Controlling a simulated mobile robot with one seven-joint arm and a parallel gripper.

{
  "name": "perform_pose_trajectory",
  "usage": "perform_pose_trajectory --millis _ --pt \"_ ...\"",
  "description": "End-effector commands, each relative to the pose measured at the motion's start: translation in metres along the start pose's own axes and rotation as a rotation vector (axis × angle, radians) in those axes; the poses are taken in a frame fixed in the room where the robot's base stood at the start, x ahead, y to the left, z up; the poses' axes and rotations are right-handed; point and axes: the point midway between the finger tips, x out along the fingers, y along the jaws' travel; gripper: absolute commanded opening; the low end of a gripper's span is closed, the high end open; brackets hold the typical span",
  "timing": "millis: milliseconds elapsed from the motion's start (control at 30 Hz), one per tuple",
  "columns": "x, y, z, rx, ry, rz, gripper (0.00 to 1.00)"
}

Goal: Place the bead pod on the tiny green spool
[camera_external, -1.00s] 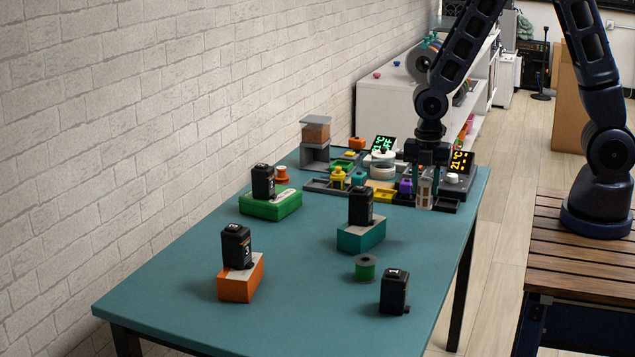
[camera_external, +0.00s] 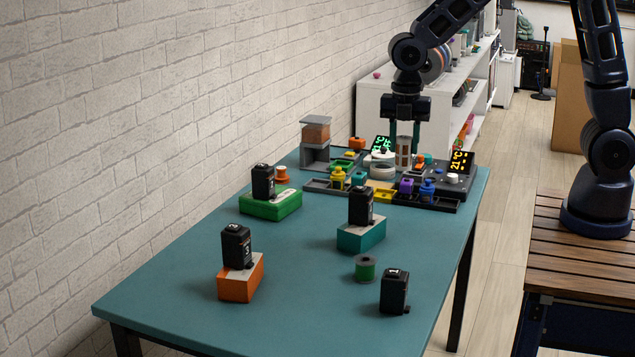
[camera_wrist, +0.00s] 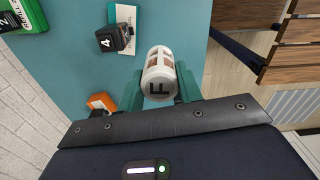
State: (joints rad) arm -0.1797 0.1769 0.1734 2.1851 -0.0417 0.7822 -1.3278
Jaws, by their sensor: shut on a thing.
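The bead pod (camera_external: 403,152) is a small whitish cylinder with brownish window panels. In the wrist view the pod (camera_wrist: 158,74) shows a dark letter F on its near end. My gripper (camera_external: 405,140) is shut on it and holds it above the far part of the table; in the wrist view its green fingers (camera_wrist: 158,88) lie on both sides of the pod. The tiny green spool (camera_external: 365,268), with grey rims, stands upright on the table's near right part, well apart from my gripper. The spool is not visible in the wrist view.
A black box (camera_external: 394,291) stands close right of the spool. Other black boxes stand on teal (camera_external: 361,238), orange (camera_external: 241,281) and green (camera_external: 270,206) blocks. Trays with small parts (camera_external: 383,194) and a display unit (camera_external: 459,164) fill the table's far end.

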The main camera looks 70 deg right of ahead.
Motion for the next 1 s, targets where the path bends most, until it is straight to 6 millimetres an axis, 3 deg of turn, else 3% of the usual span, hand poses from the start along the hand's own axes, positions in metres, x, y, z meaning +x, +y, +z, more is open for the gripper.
perform_pose_trajectory --millis 33,200,400,567,667,1000 --pt "-0.004 0.011 -0.02 -0.022 0.001 0.0 0.12" --pt "-0.018 0.037 -0.076 -0.074 0.0 0.001 0.12" --pt "-0.028 0.053 -0.123 -0.113 -0.001 0.0 0.12" --pt "-0.03 0.058 -0.139 -0.125 -0.001 0.0 0.12" --pt "-0.02 0.058 -0.141 -0.125 -0.002 -0.003 0.12" --pt "0.053 0.057 -0.14 -0.125 -0.003 -0.005 0.12"
